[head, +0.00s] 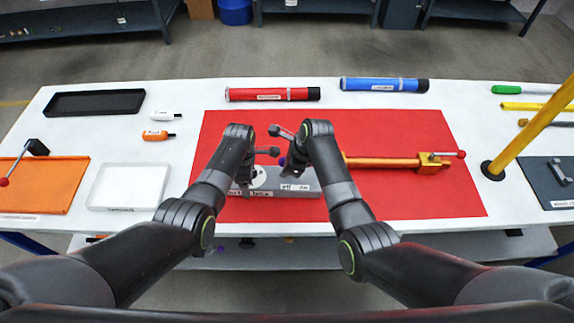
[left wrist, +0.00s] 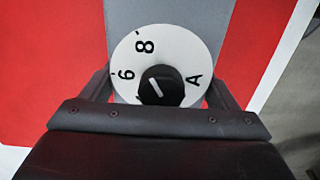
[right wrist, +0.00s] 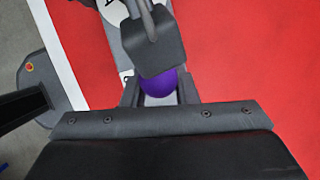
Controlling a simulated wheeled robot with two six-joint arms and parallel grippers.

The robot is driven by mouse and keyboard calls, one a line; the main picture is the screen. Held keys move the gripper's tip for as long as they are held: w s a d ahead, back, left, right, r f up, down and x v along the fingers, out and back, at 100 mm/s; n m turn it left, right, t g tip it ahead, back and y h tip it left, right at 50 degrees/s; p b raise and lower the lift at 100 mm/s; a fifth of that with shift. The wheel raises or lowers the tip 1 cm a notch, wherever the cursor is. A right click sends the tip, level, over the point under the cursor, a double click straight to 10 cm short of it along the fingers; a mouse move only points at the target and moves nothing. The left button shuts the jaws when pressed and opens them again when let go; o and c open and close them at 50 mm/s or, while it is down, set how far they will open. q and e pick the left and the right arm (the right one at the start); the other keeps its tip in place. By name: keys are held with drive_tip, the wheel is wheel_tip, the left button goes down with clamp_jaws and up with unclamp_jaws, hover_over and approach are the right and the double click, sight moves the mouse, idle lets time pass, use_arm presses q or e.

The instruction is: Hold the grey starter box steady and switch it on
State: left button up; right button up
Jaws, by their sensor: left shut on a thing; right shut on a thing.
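The grey starter box (head: 305,183) lies on the red mat (head: 400,200). Its top has a white dial (left wrist: 150,55) with a black knob (left wrist: 158,86), and labels that seem to read "off" and "on" near its right end. My left gripper (head: 245,184) is shut on the box, one finger on each long side around the dial. My right gripper (head: 288,170) is shut on a purple ball-shaped knob (right wrist: 158,83), just right of the dial. The knob's base is hidden. A dark grey part covers some of the box in the right wrist view.
An orange pump tube (head: 385,162) with a red-tipped handle lies right of the box. Red (head: 272,94) and blue (head: 384,85) tubes lie behind the mat. A yellow post (head: 530,128) stands at the right. The front right of the mat is clear.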

drive_tip(key=shift+d, duration=0.1)
clamp_jaws()
drive_tip(key=d+y, duration=0.1)
drive_tip(key=y, duration=0.1)
drive_tip(key=d+y, duration=0.1)
drive_tip(key=y, duration=0.1)
drive_tip(key=shift+d+r, duration=0.1)
drive_tip(key=shift+r, duration=0.1)
drive_tip(key=y, duration=0.1)
drive_tip(key=d+y, duration=0.1)
drive_tip(key=y, duration=0.1)
drive_tip(key=d+y, duration=0.1)
drive_tip(key=y, duration=0.1)
drive_tip(key=shift+m+t, duration=0.4)
drive_tip(key=shift+d+y, duration=0.15)
drive_tip(key=shift+y, duration=0.35)
drive_tip(key=o, duration=0.8)
unclamp_jaws()
drive_tip(key=shift+d, duration=0.15)
drive_tip(key=shift+o, duration=0.9)
drive_tip(key=shift+s+f, duration=0.1)
drive_tip(key=v, duration=1.2)
